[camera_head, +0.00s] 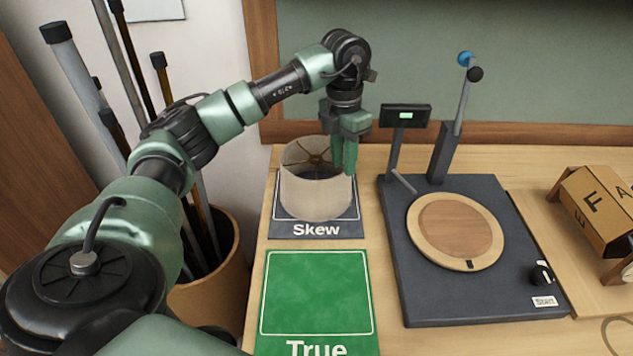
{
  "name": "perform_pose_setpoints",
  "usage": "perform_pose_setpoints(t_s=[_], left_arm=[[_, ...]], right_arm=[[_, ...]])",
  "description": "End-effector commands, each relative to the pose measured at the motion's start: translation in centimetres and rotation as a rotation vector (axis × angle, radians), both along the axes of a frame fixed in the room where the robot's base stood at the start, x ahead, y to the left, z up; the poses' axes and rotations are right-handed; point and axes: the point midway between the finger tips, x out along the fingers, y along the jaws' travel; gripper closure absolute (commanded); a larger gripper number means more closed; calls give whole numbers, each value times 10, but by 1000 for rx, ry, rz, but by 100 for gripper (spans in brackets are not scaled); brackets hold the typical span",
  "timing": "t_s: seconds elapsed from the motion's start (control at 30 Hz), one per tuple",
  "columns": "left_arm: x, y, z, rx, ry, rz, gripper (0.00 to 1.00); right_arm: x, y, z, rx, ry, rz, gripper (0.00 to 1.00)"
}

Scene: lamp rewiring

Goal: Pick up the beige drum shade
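The beige drum shade (316,196) is at the dark "Skew" mat (290,230), with its open top and dark spoked ring facing up. I see no clear gap between the shade and the mat. My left gripper (345,167) points down at the right side of the shade's top rim, its green fingers overlapping the rim. The fingers look close together, but I cannot tell whether they are shut on the rim. My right gripper is not in view.
An empty green "True" mat (316,293) lies in front. To the right stands a dark device with a round wooden turntable (456,231), an upright post (446,150) and a small display (405,115). A bin of poles (210,265) stands left.

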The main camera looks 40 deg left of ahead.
Motion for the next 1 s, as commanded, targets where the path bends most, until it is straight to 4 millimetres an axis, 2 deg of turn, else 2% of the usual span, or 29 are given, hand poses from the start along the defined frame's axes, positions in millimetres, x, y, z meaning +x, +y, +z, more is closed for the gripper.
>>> perform_pose_setpoints(t_s=[0.03, 0.2, 0.57, 0.7, 0.8, 1.0], left_arm=[[0, 0, -11, 0, 0, 0, 72], [0, 0, -23, 0, 0, 0, 72], [-1, 0, -56, 0, 5, 2, 72], [-1, 2, -78, 1, 6, 2, 72], [0, 1, -91, 0, 3, 1, 72], [1, 0, -99, 1, -1, 0, 72]], right_arm=[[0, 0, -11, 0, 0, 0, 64], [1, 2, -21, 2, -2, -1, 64], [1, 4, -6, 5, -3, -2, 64], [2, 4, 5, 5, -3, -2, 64], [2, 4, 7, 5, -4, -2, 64], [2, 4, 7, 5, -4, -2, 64]])
